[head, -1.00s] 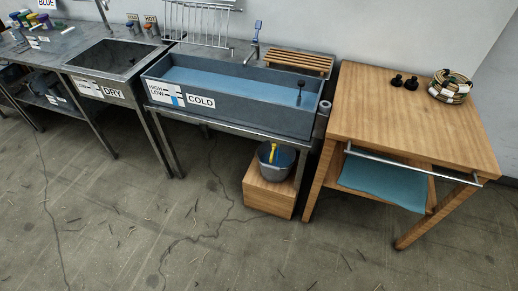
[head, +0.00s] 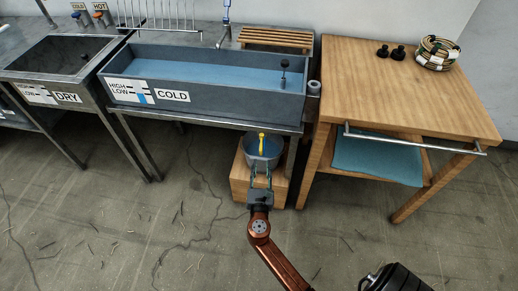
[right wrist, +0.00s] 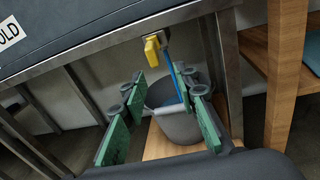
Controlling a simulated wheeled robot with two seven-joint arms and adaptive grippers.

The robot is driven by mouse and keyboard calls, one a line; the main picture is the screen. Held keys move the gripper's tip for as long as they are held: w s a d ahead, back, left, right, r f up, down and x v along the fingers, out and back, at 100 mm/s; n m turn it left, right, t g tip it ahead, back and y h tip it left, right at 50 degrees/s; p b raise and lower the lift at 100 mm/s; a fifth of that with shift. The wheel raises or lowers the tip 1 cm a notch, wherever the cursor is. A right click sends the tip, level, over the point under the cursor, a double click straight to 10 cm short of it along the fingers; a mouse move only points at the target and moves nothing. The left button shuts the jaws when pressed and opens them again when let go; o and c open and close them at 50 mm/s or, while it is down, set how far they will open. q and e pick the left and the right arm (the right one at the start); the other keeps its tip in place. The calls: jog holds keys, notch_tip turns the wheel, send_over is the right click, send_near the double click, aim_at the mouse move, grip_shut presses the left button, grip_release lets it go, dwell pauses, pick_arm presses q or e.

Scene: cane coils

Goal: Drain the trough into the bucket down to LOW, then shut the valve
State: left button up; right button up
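The grey trough (head: 200,98) marked COLD holds blue water (head: 205,72). Its HIGH/LOW label (head: 131,91) has a blue bar, too small to read surely. A yellow valve handle (head: 262,142) hangs below the trough; it also shows in the right wrist view (right wrist: 155,48). A thin blue streak (right wrist: 178,85) like running water drops from the valve into the grey bucket (right wrist: 178,126), which stands on a wooden box (head: 240,188). My right gripper (head: 260,181) is open and empty in front of the bucket, its green-padded fingers (right wrist: 160,122) apart, below the handle. My left gripper is out of view.
A wooden table (head: 400,95) with a metal rail (head: 415,138) and a teal cloth (head: 375,160) stands right of the box. A trough leg (right wrist: 228,75) stands close to the bucket. The DRY sink (head: 62,55) is at left.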

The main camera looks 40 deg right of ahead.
aim_at(261, 154)
jog(key=shift+w+a+r+n, duration=0.1)
jog(key=shift+w+r+n, duration=0.2)
jog(key=shift+r, duration=0.4)
jog(key=shift+w+r, duration=0.2)
jog(key=shift+w, duration=0.05)
jog(key=b+x, duration=0.1)
jog(key=x, duration=0.3)
jog(key=shift+s, duration=0.1)
jog(key=shift+b+x, duration=0.55)
jog(key=shift+x, duration=0.65)
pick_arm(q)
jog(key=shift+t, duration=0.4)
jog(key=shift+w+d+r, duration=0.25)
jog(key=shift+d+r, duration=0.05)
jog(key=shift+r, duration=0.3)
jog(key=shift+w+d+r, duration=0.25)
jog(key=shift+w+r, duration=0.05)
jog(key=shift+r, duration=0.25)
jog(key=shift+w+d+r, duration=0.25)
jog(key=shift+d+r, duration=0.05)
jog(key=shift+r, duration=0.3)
pick_arm(e)
jog(key=shift+w+d, duration=0.35)
jog(key=shift+d, duration=0.1)
jog(key=shift+r, duration=0.1)
jog(key=shift+c, duration=0.7)
grip_shut()
